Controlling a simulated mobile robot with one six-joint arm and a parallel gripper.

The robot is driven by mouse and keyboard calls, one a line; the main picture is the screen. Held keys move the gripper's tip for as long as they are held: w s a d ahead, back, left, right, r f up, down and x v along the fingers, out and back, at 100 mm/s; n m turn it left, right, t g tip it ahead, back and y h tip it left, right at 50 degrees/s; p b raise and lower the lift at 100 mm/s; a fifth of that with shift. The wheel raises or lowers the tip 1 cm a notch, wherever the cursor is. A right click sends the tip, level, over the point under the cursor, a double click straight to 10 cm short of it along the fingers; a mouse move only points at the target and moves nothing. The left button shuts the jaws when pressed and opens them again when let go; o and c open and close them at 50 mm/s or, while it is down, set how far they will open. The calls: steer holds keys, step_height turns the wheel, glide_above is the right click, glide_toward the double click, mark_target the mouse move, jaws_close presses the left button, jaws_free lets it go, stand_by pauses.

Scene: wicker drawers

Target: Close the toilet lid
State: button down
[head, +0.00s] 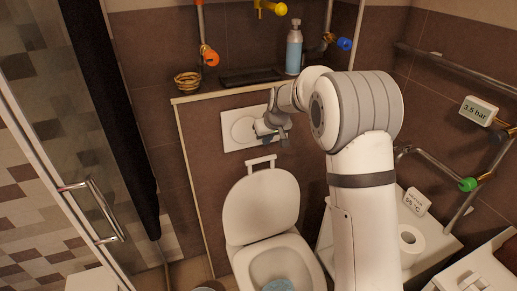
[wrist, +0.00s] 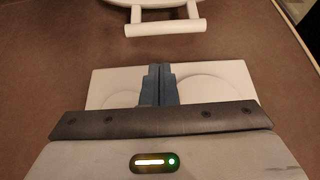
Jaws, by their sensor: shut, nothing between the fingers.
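The white toilet lid (head: 262,207) stands raised, leaning back above the toilet bowl (head: 243,268) in the head view. A white bar handle (head: 262,160) sticks up from its top edge. In the wrist view, the handle (wrist: 165,28) is at the top of the picture, with the edge of the lid (wrist: 163,4) just beyond it. My gripper (head: 283,142) is in front of the wall flush plate (head: 229,140), above and a little right of the handle and apart from it. In the wrist view my gripper's fingers (wrist: 159,70) are together and empty.
A ledge above the flush plate holds a bottle (head: 294,48), a dark tray (head: 252,77) and a small basket (head: 187,80). A glass door with a metal handle (head: 96,208) is at left. Pipes and a white cabinet top (head: 428,235) are at right.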

steer(key=x, duration=0.6)
steer(key=d+p+x, duration=0.1)
steer(key=x, duration=0.2)
steer(key=shift+w+a+f, duration=0.1)
steer(key=shift+w+f, duration=0.05)
steer(key=shift+f, duration=0.2)
